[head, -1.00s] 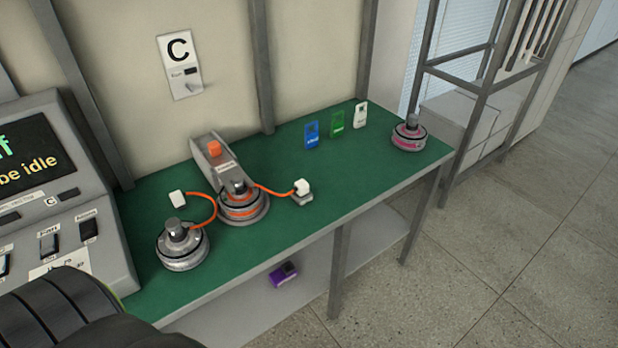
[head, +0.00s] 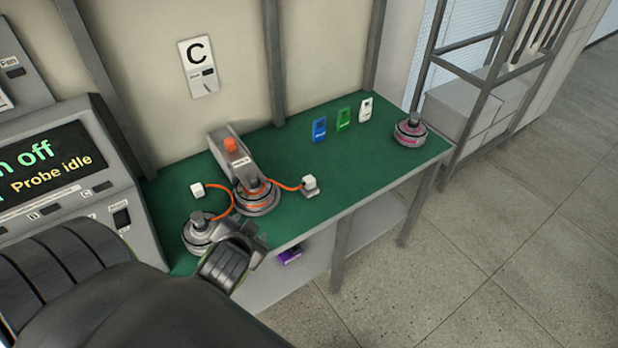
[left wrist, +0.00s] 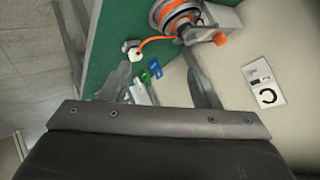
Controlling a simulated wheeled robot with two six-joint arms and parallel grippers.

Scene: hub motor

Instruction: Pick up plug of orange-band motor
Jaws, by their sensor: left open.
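The orange-band motor (head: 257,203) stands on the green bench in front of a grey fixture with an orange button. An orange cord runs right from it to a white plug (head: 310,181) on a small grey holder. In the left wrist view the plug (left wrist: 132,47) shows beyond my fingers, with the motor (left wrist: 174,14) at the top. My left gripper (head: 256,236) is open and empty, in front of the motor in the head view and apart from the plug. Its two fingers also show in the left wrist view (left wrist: 158,64). My right gripper is out of view.
A plain grey motor (head: 199,232) stands left, partly behind my gripper, with a second white plug (head: 197,190) near it. Blue (head: 319,129), green (head: 343,119) and white (head: 366,109) tags stand at the back. A pink-band motor (head: 410,130) is at the right end.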

